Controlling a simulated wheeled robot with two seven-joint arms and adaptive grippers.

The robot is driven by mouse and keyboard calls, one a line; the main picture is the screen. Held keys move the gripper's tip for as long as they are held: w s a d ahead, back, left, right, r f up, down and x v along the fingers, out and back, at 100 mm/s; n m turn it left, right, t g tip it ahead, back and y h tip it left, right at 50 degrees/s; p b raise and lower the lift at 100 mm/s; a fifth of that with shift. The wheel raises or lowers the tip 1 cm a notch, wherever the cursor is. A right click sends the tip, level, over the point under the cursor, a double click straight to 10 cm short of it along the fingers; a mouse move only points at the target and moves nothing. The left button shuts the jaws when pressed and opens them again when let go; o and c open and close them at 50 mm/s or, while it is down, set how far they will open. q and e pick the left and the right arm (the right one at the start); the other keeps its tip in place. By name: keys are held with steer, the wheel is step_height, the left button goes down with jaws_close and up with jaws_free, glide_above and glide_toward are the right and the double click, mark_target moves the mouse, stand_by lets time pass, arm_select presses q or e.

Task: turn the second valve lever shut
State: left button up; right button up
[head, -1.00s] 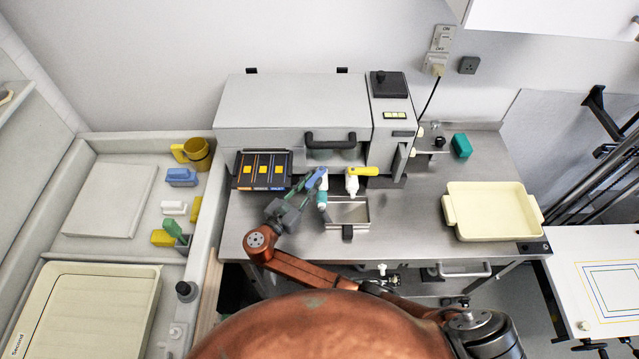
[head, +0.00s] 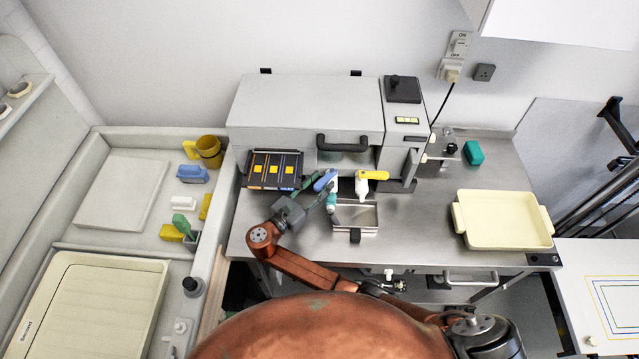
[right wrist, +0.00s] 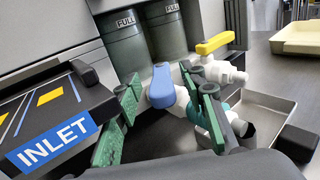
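Two valves stand side by side in front of the grey machine. One has a blue lever (head: 325,181), pointing up and toward the machine in the right wrist view (right wrist: 162,86). The other has a yellow lever (head: 375,174), lying crosswise to the right; it also shows in the right wrist view (right wrist: 215,43). My right gripper (head: 320,193) is at the blue-lever valve. In the right wrist view its green-padded fingers (right wrist: 165,115) are spread on either side of the blue lever, with gaps visible. The blue valve's lower body is partly hidden behind a finger. My left gripper is not in view.
A black tray marked INLET (right wrist: 50,125) lies close left of the right gripper. A small metal tray (head: 368,230) sits below the valves. Dark cylinders marked FULL (right wrist: 124,50) stand behind. A cream tray (head: 457,222) is at the right, with clear bench between.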

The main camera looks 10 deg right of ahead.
steer(key=shift+s+a, duration=0.1)
steer(key=v, duration=0.7)
